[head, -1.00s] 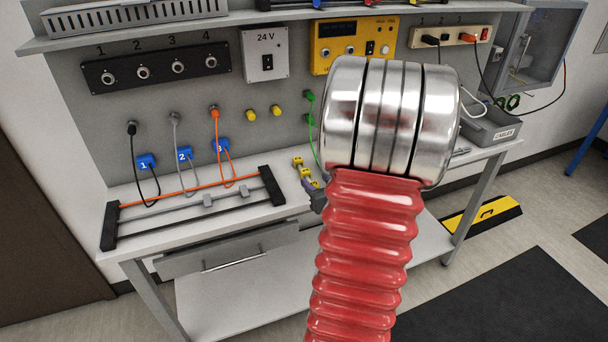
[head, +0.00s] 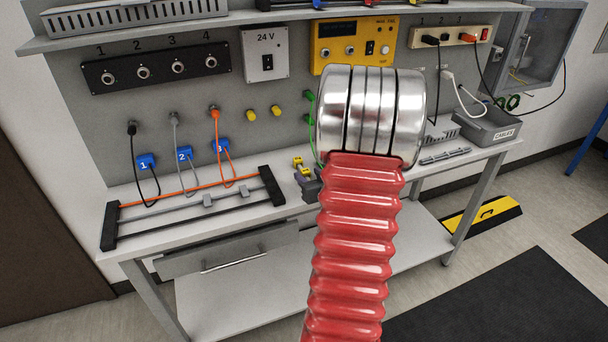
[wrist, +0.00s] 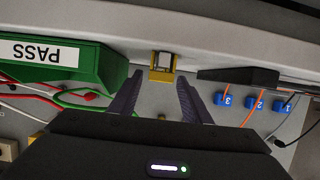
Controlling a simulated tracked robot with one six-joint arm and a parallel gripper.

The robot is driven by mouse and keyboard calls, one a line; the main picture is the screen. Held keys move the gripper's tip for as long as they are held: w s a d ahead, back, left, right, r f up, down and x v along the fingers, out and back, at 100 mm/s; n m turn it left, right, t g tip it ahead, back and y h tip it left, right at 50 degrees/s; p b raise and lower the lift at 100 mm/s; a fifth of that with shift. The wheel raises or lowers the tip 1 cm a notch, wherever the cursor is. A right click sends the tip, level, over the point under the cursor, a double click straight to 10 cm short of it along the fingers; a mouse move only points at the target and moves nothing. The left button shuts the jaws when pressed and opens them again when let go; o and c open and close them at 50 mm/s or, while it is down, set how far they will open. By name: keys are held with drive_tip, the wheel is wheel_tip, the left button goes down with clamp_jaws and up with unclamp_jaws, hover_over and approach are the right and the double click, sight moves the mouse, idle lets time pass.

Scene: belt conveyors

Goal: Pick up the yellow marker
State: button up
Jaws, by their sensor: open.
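The yellow marker (head: 298,163) is a small yellow piece on the bench top, right of the black-ended rack, partly covered by my gripper in the head view. In the wrist view the yellow marker (wrist: 162,76) shows as a yellow block with a pale and dark centre, just beyond and between my fingertips. My gripper (wrist: 160,78) is open, one dark finger on each side of the marker's line, with nothing held. In the head view only a dark bit of my gripper (head: 309,186) shows beside my red arm. Whether the fingers touch the marker cannot be told.
A green box (wrist: 90,68) labelled PASS lies close left of my fingers in the wrist view. Blue numbered tags (head: 184,153) with cables hang on the panel. The rack (head: 194,208) stands left on the bench. A grey cable bin (head: 490,127) is at right.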

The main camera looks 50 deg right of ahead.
sight(306, 172)
drive_tip(key=shift+x, duration=2.2)
drive_tip(key=shift+c, duration=0.5)
drive_tip(key=c, duration=1)
drive_tip(key=shift+r, duration=0.1)
drive_tip(key=shift+r, duration=4.95)
drive_tip(key=shift+s+d, duration=0.1)
